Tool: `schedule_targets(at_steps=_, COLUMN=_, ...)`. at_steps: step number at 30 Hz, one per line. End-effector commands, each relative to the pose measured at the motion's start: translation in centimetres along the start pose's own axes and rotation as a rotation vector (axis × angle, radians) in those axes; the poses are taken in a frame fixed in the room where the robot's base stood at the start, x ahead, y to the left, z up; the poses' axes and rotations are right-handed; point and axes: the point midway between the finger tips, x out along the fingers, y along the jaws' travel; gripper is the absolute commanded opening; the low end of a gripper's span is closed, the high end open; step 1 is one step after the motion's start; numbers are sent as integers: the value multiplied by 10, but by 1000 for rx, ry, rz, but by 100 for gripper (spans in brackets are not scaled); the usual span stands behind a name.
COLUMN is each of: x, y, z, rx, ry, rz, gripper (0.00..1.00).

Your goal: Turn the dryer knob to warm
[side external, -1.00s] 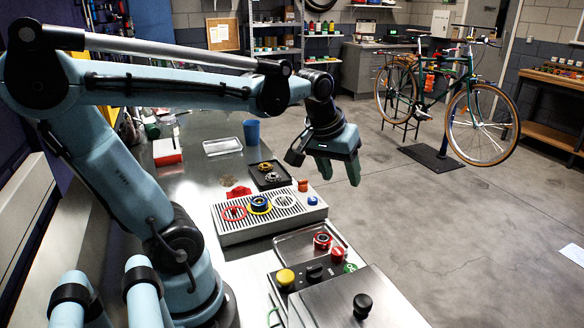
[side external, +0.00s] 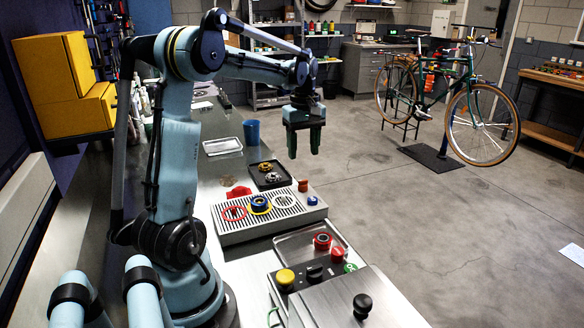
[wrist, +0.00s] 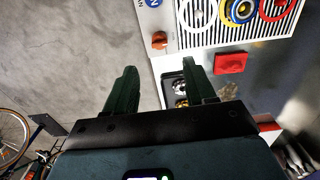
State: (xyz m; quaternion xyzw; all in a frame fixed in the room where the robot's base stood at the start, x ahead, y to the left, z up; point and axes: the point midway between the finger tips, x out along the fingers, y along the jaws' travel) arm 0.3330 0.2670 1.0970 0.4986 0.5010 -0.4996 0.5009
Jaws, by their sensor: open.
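My gripper (side external: 303,151) is open and empty, its green fingers pointing down above the back end of the bench. In the wrist view the gripper (wrist: 158,66) has its two fingers well apart, with nothing between them. The slotted grey unit (side external: 232,234) lies on the bench with red, blue-yellow and white rings on top. A small orange knob-like piece (side external: 303,185) is at its back right corner; it also shows in the wrist view (wrist: 159,40), beyond the fingertips. A blue round piece (side external: 313,200) is beside it. Which part is the dryer knob, and its setting, I cannot tell.
A dark tray (side external: 284,181) with metal cogs is behind the slotted unit, next to a red block (side external: 238,192). A panel with a yellow button (side external: 285,277) and a black knob (side external: 315,272) is at the front. Open floor lies right of the bench.

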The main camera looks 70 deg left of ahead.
Motion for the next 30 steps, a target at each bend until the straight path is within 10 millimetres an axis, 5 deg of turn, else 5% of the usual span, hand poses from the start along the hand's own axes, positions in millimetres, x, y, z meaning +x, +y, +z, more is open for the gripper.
schedule_targets(at_steps=15, x=81, y=1, z=0, rx=3, ry=1, rz=1, gripper=55)
schedule_targets(at_steps=30, x=98, y=0, z=0, rx=3, ry=1, rz=1, gripper=55)
